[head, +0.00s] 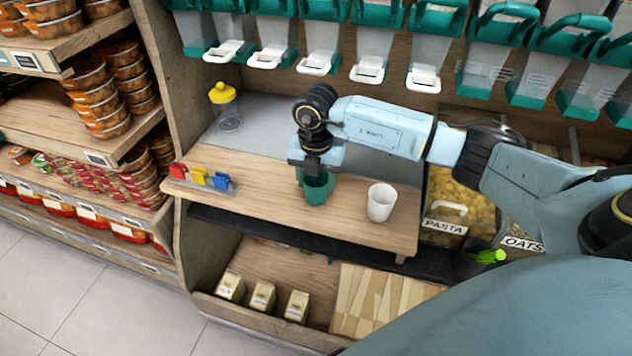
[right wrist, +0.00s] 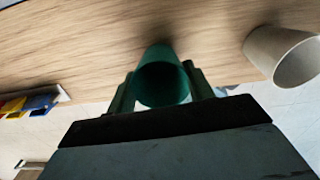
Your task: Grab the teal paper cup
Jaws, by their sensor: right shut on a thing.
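The teal paper cup (head: 316,190) stands upright on or just above the wooden board (head: 270,180) in the head view; whether its base touches the board I cannot tell. My right gripper (head: 316,175) is over it from above, with a finger on each side of the cup. In the right wrist view the teal cup (right wrist: 162,78) sits between the two fingers of my right gripper (right wrist: 160,90), which is shut on it. Part of its rim is hidden by the gripper in the head view. My left gripper is not in view.
A white cup (head: 381,203) stands on the board to the right. Red, yellow and blue clips in a clear holder (head: 200,182) lie to the left. A yellow-lidded jar (head: 226,108) stands behind. Pasta (head: 452,207) and oats bins are at the right; dispensers hang above.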

